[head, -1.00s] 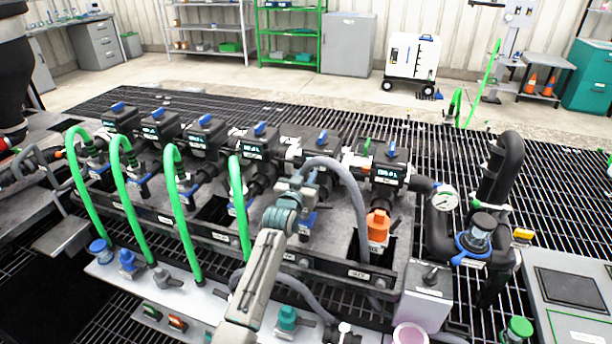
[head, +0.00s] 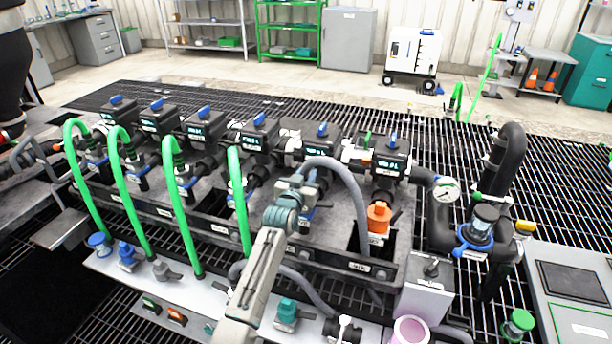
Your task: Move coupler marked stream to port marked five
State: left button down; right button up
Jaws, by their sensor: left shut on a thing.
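My left gripper (head: 300,188) is shut on the end of a grey hose (head: 350,185), at the front of the fifth valve block from the left (head: 318,140). The held coupler is mostly hidden by the gripper, and its marking cannot be read. The grey hose arches up from the gripper and drops to the right into the tray. I cannot tell whether the coupler is seated in the port or just in front of it. The port labels are too small to read. My right gripper is not in view.
Green hoses (head: 240,200) arch from the other blocks to the left. An orange coupler (head: 378,217) hangs below the rightmost block (head: 385,155). A gauge (head: 446,190) and black pipes (head: 500,170) stand to the right. A front panel (head: 165,280) carries several coloured fittings.

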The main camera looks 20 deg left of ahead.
pick_arm(q)
jog(key=c, duration=1.1)
grip_release()
jog(key=shift+s, duration=0.1)
jog(key=s, duration=1)
jog(key=shift+s+a+b, duration=0.2)
jog(key=shift+s+b, duration=0.1)
jog(key=shift+s, duration=0.05)
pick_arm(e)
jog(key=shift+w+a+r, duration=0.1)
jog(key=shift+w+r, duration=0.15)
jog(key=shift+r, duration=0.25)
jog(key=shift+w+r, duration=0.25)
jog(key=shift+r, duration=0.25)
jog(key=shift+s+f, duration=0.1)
